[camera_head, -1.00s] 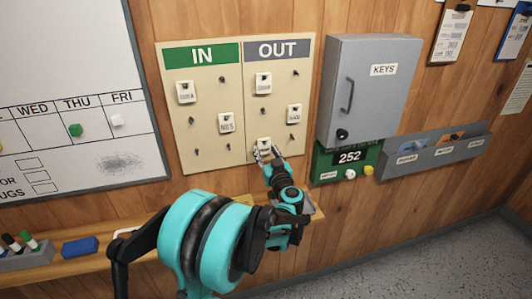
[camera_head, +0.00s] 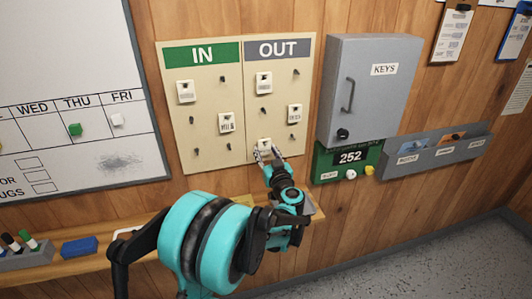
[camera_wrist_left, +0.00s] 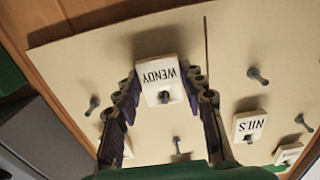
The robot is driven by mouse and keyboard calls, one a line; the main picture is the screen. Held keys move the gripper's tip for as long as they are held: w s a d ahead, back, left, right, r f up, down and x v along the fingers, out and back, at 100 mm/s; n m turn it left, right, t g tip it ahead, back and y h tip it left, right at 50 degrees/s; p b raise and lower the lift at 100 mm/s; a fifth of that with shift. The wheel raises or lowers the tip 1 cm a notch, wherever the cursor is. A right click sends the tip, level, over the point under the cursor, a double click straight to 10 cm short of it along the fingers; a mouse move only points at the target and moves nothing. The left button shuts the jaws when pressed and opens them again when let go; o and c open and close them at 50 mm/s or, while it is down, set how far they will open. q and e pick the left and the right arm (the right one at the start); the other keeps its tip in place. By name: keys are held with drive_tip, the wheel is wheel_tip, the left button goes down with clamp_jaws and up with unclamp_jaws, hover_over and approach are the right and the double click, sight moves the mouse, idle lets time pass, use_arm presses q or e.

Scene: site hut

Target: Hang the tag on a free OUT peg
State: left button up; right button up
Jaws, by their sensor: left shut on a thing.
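The white WENDY tag (camera_wrist_left: 157,72) is between the fingers of my left gripper (camera_wrist_left: 162,92), against the lower left of the OUT panel (camera_head: 279,122). A dark peg shows at the tag's hole; I cannot tell how far it passes through. The tag also shows in the head view (camera_head: 264,143), just beyond the left gripper (camera_head: 268,153). Free OUT pegs are at the top right (camera_head: 296,72), left middle (camera_head: 264,110) and lower right (camera_head: 292,137). Other tags hang at the upper left (camera_head: 264,84) and right middle (camera_head: 294,115). My right gripper is out of view.
The IN panel (camera_head: 203,135) on the left holds two tags, one reading NILS (camera_wrist_left: 250,125). A grey key cabinet (camera_head: 370,90) and green 252 counter (camera_head: 347,158) stand close on the right. A wooden ledge (camera_head: 150,233) runs below the board.

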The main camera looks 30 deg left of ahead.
use_arm(q)
drive_tip(key=o, duration=1)
drive_tip(key=shift+o, duration=0.2)
